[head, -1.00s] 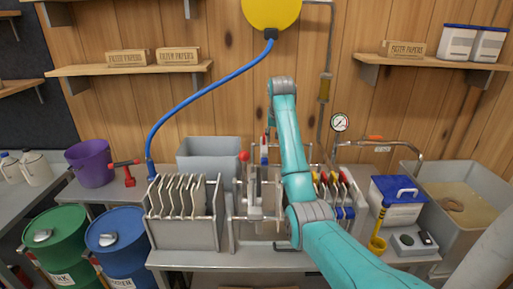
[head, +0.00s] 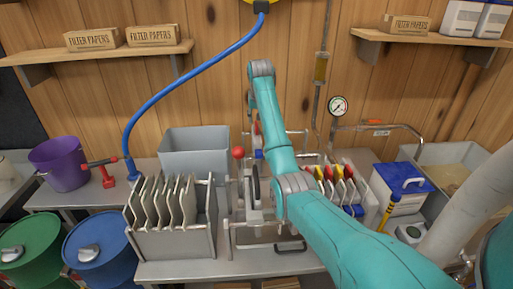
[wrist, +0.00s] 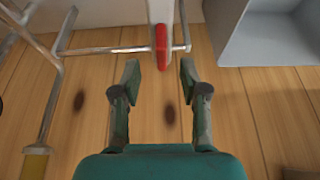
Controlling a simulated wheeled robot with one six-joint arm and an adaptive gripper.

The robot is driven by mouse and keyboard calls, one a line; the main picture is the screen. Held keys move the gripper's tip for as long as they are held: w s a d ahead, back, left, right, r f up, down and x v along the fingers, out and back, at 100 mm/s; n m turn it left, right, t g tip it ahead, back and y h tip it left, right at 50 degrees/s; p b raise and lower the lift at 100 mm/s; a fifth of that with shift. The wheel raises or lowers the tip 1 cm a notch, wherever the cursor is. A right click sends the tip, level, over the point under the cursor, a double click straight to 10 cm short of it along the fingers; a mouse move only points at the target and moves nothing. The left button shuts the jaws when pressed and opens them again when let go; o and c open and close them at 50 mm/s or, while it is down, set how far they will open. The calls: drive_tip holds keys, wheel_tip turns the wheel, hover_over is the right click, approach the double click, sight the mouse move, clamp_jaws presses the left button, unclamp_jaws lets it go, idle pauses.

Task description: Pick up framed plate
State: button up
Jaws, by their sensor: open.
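Several pale plates with frames (head: 160,204) stand upright in a grey metal rack (head: 178,243) at the left of the bench in the head view. More plates with red, yellow and blue ends (head: 338,182) stand at the right of the middle frame; I cannot tell which one is the framed plate. My gripper (wrist: 160,73) is open and empty in the wrist view. A red piece (wrist: 161,46) on a pale bar lies just beyond and between its fingertips; contact is not visible. In the head view my arm mostly hides the gripper.
A grey bin (head: 195,151) stands behind the rack and also shows in the wrist view (wrist: 268,32). A red-knobbed lever (head: 238,153) rises beside my arm. A blue hose (head: 190,75), a gauge (head: 337,106) and a blue-lidded box (head: 402,184) are nearby.

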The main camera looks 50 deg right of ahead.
drive_tip(key=shift+x, duration=2.65)
clamp_jaws()
drive_tip(key=shift+r, duration=0.1)
